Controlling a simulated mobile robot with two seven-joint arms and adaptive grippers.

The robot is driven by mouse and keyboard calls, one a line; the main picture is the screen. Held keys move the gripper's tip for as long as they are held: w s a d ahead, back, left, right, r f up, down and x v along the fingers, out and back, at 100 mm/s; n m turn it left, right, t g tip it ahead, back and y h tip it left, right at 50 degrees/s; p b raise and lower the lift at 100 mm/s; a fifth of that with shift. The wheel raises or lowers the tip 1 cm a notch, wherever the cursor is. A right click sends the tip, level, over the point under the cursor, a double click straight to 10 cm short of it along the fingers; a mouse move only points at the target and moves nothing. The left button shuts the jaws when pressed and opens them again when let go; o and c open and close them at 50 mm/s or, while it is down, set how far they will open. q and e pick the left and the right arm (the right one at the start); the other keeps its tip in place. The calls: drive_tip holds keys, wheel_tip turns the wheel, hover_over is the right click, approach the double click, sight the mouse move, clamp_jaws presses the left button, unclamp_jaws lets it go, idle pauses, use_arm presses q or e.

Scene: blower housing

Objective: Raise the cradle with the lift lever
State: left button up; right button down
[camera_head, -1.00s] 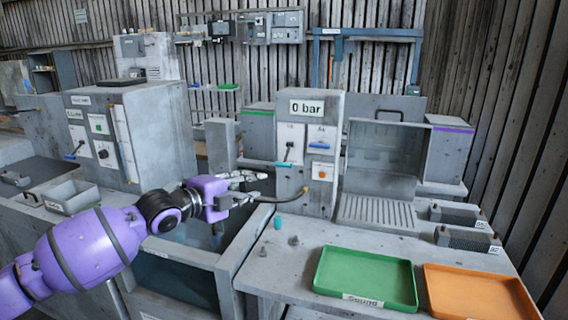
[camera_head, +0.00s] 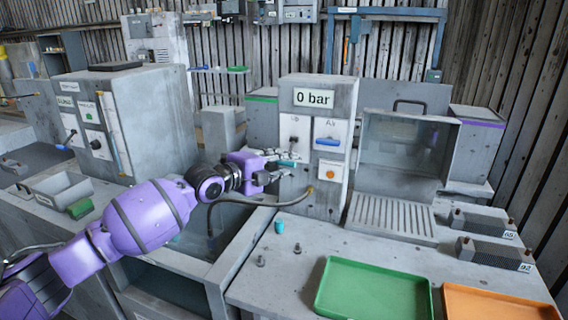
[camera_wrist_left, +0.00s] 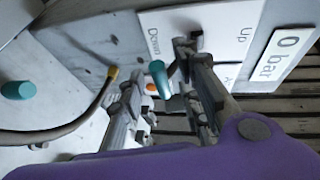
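The lift lever (camera_head: 288,163) has a teal grip and sticks out of a white panel on the grey box under the "0 bar" sign. In the left wrist view its teal grip (camera_wrist_left: 160,80) lies between my fingers, and the panel (camera_wrist_left: 200,30) reads "Down" and "Up". My left gripper (camera_head: 282,172) is at the lever with its fingers apart; it also shows in the wrist view (camera_wrist_left: 158,85). Whether a finger touches the grip I cannot tell. I cannot make out the cradle; the tank (camera_head: 205,235) below is partly hidden by my arm. My right gripper is out of view.
A hose (camera_head: 255,203) runs from the box just below my gripper. A blue handle (camera_head: 327,142) is on the panel to the right. A teal cap (camera_head: 279,227) and small pegs stand on the bench. A green tray (camera_head: 372,292) and an orange tray (camera_head: 490,302) lie in front.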

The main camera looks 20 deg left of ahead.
use_arm(q)
drive_tip(key=shift+w+d, duration=0.2)
drive_tip(key=shift+w, duration=0.3)
clamp_jaws()
